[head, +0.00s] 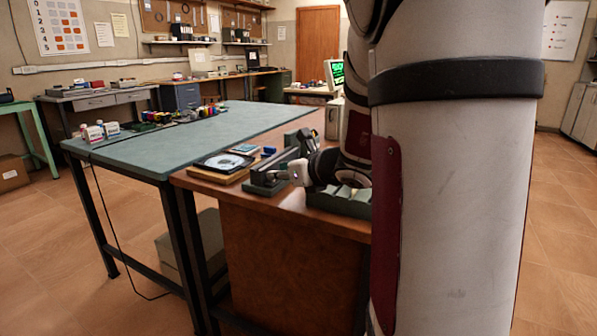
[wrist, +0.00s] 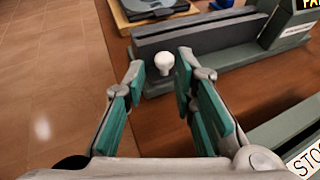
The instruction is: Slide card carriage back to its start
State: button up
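In the wrist view a round white knob (wrist: 164,62) stands at the near left end of a long grey-green device (wrist: 215,38) with a raised dark rail. I take the knob to be the card carriage's handle; the carriage itself and any card cannot be told apart from the device. My gripper (wrist: 162,70) is open, with one fingertip on each side of the knob and visible gaps to both. In the head view the device (head: 262,186) sits on the wooden bench, with my gripper (head: 290,174) at its near end; the knob is unclear there.
A disc-like dark item on a yellowish base (head: 224,161) lies left of the device. A second green unit (wrist: 290,130) with a label reading "STO" is at lower right. A dark housing with a lit display (wrist: 290,22) stands at the device's far end. Green table (head: 180,140) adjoins.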

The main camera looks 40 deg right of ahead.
jog(key=v, duration=0.9)
jog(key=shift+s, duration=0.4)
jog(key=shift+a+r, duration=0.1)
jog(key=shift+a, duration=0.05)
